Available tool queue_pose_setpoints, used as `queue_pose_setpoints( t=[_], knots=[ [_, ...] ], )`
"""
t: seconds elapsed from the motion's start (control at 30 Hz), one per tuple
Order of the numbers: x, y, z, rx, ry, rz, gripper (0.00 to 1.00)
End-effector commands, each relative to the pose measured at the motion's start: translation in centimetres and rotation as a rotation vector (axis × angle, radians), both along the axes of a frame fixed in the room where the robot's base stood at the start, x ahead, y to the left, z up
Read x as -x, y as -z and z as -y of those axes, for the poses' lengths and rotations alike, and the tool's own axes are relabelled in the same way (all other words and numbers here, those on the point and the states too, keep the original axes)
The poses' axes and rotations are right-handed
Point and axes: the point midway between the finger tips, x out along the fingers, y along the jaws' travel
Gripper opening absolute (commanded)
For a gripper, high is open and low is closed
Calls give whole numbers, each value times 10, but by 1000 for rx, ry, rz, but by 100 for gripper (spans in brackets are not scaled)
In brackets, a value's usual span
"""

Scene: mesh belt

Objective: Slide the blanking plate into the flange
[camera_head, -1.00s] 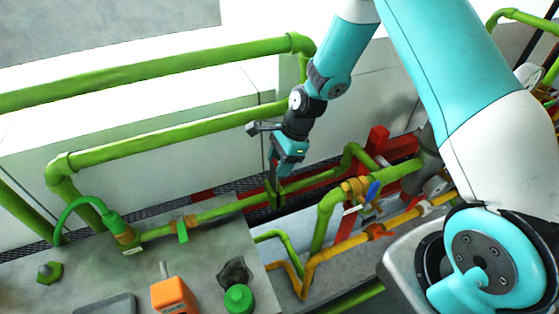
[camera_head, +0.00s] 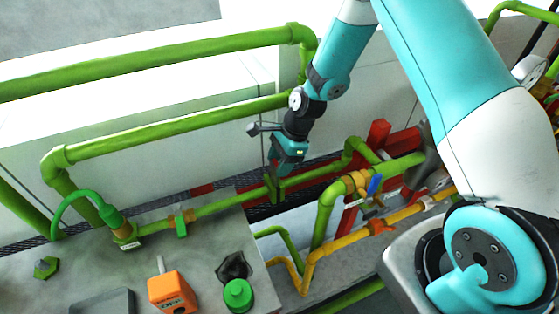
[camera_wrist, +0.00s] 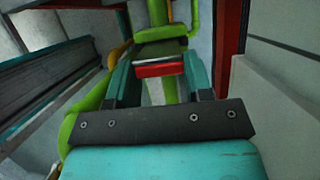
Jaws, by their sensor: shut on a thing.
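My gripper (camera_head: 276,174) points down over the green pipe at the middle of the head view. In the wrist view its two teal fingers (camera_wrist: 161,74) are shut on a flat piece with a red edge, which I take as the blanking plate (camera_wrist: 160,69). The green flange (camera_head: 276,190) sits in the pipe line right below the fingertips. In the wrist view a dark green part, likely the flange (camera_wrist: 161,48), lies just beyond the plate. The plate's lower part is hidden, and I cannot tell whether it is inside the flange slot.
A yellow valve with a blue handle (camera_head: 375,185) stands to the right of the flange. Green pipes (camera_head: 180,135) run along the wall behind. An orange box (camera_head: 172,292) and a green-capped object (camera_head: 238,294) stand on the grey bench in front.

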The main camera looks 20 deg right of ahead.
Motion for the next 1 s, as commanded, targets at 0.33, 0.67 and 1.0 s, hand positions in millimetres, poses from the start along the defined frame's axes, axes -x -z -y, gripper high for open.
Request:
queue_pose_setpoints(
  t=[0.33, 0.67, 1.0],
  knots=[
    [0, 10, 0, 0, 0, 1, 19],
    [0, 18, 0, 0, -1, 1, 19],
    [0, 23, 0, 0, 0, 2, 58]
  ],
)
